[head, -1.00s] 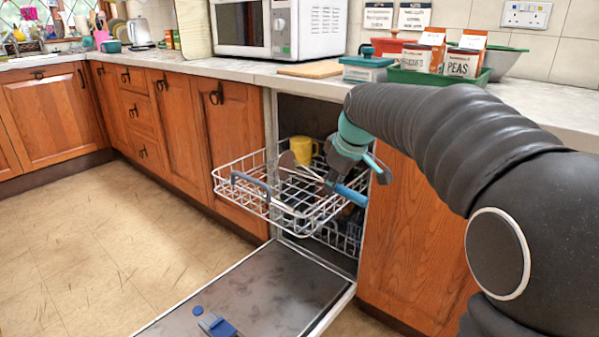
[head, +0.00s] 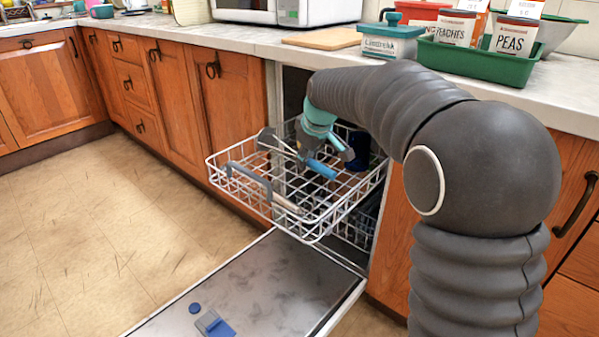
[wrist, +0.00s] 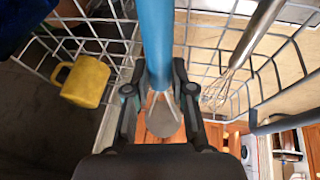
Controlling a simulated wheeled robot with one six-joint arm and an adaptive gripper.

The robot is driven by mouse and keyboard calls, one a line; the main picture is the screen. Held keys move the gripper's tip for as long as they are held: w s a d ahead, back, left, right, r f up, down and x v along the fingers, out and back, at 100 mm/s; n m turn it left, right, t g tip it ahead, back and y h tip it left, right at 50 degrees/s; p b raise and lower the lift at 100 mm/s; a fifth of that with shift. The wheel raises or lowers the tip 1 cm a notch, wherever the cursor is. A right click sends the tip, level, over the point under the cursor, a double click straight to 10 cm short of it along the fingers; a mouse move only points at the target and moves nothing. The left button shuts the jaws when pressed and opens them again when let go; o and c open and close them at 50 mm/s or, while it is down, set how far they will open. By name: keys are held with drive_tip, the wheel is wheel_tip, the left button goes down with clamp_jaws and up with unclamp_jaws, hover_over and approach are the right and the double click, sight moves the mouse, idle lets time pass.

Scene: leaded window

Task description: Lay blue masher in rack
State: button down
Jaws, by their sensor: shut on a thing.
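The blue masher is held in my gripper (head: 308,152). Its blue handle (head: 322,169) points to the lower right in the head view, and its grey end (head: 268,139) sticks out to the left. In the wrist view the blue handle (wrist: 155,40) runs between the two fingers (wrist: 158,100), with a grey flat part (wrist: 163,117) below them. The white wire rack (head: 322,232) is pulled out, and the masher is over its inside. I cannot tell whether the masher touches the wires.
A yellow mug (wrist: 86,81) and a wire whisk (wrist: 238,62) show in the wrist view. A dark blue item (head: 359,150) stands at the rack's right back. The open dishwasher door (head: 255,285) lies below. The worktop (head: 480,88) is to the right.

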sight(297, 181)
drive_tip(key=shift+w+a+f, duration=0.3)
drive_tip(key=shift+a+f, duration=0.05)
drive_tip(key=shift+a, duration=0.15)
drive_tip(key=shift+w+a+f, duration=0.25)
drive_tip(key=shift+a+f, duration=0.1)
drive_tip(key=shift+a, duration=0.1)
drive_tip(key=shift+f, duration=1.95)
drive_tip(key=shift+f, duration=0.1)
drive_tip(key=shift+f+b, duration=0.15)
drive_tip(key=shift+b, duration=0.2)
drive_tip(key=c, duration=1)
unclamp_jaws()
